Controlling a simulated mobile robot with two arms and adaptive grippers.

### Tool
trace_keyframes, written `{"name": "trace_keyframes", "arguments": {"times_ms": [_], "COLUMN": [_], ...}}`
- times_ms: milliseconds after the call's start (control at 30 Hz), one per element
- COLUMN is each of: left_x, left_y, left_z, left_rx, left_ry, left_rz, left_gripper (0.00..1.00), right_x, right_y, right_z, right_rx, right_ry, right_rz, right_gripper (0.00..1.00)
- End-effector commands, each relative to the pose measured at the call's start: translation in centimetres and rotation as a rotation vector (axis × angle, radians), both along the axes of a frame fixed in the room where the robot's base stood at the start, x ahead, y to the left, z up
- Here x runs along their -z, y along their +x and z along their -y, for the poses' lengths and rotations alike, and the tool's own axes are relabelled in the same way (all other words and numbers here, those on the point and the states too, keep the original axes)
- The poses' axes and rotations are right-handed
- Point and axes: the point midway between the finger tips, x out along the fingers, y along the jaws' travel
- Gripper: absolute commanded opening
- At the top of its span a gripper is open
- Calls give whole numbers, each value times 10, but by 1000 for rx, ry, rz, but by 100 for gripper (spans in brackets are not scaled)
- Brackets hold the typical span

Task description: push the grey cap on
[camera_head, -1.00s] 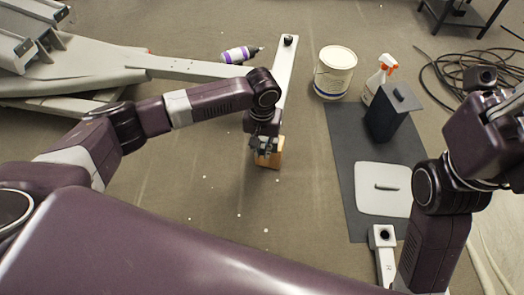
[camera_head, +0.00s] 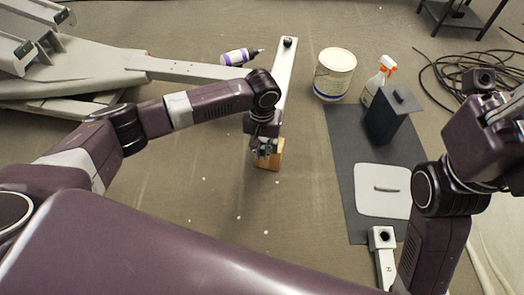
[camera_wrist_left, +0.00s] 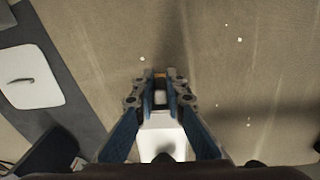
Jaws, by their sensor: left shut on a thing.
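My left gripper (camera_head: 267,153) is at the near end of a long pale beam (camera_head: 284,72), above a wooden block (camera_head: 270,160). In the left wrist view the fingers (camera_wrist_left: 160,76) are shut on a small light-grey piece (camera_wrist_left: 160,97), which looks like the grey cap. The pale beam (camera_wrist_left: 162,135) runs below the fingers, with a dark hole in it. The fingers hide most of the cap, so I cannot tell how far it sits on the beam. My right gripper (camera_head: 510,108) is partly cut off at the right edge; its jaw state is unclear.
A white bucket (camera_head: 334,75), purple-white bottle (camera_head: 238,57) and short pale beam (camera_head: 383,258) lie nearby. Floor in front is clear.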

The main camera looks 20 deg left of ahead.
Motion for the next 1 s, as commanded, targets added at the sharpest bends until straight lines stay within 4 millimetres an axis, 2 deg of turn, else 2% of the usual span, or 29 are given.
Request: {"name": "trace_keyframes", "arguments": {"times_ms": [800,833,1000], "left_x": [-1,-1,0], "left_y": [9,9,9], "left_z": [-1,-1,-1], "left_rx": [0,0,0], "left_ry": [-1,-1,-1], "left_rz": [4,4,3], "left_gripper": [0,13,31], "right_x": [2,2,2], "right_y": [2,2,2], "right_z": [0,0,0], "right_rx": [1,1,1], "right_ry": [0,-1,-2], "right_rz": [-11,-11,-12], "right_gripper": [0,0,0]}}
